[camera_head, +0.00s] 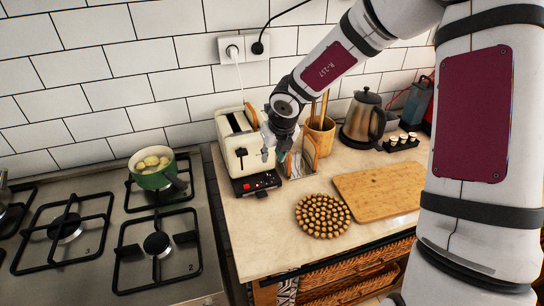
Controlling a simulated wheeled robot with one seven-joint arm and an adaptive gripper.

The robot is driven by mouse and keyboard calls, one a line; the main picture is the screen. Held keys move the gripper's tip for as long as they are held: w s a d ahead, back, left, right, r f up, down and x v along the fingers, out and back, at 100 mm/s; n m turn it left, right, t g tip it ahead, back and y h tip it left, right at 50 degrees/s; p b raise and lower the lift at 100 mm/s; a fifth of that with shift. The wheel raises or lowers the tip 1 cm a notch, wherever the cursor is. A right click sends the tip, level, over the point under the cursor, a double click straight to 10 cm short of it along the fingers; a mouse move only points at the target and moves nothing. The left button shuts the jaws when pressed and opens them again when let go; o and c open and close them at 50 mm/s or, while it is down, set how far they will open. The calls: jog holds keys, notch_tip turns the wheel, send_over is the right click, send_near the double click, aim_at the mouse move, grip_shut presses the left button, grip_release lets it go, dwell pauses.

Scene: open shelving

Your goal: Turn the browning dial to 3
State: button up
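A cream toaster (229,143) with a dark slot on top stands on the counter against the tiled wall. Its dark lower front panel (256,184) carries a small red part and other small controls. The browning dial and its numbers are too small to make out. My gripper (272,156) hangs just right of the toaster's front, above the panel, pointing down. Its fingers look apart with nothing between them. I cannot tell whether it touches the toaster.
Behind are a utensil pot (320,136) and a kettle (362,122). A round trivet (323,216) and a cutting board (382,193) lie in front and right. A green pot (152,175) sits on the stove.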

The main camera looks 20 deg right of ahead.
jog(key=w+r+n+t, duration=0.1)
jog(key=n, duration=0.2)
jog(key=w+a+r+n+t, duration=0.1)
jog(key=w+n, duration=0.1)
jog(key=n, duration=0.1)
jog(key=w+r+n+t, duration=0.1)
jog(key=w+n, duration=0.1)
jog(key=n, duration=0.1)
jog(key=shift+w+a+r+y, duration=0.15)
jog(key=shift+a+r+y, duration=0.05)
jog(key=shift+r+y, duration=0.1)
jog(key=a+n, duration=0.1)
jog(key=n, duration=0.2)
jog(key=a+n+y, duration=0.1)
jog(key=n, duration=0.2)
jog(key=a+r+n, duration=0.1)
jog(key=n, duration=0.2)
jog(key=shift+a+y, duration=0.1)
jog(key=shift+y, duration=0.3)
jog(key=n+g+h, duration=0.2)
jog(key=n+g, duration=0.1)
jog(key=n, duration=1.5)
send_near(267, 173)
jog(key=b+x, duration=0.2)
jog(key=x, duration=0.6)
jog(key=shift+w+a+f, duration=0.1)
jog(key=shift+f, duration=0.25)
grip_shut()
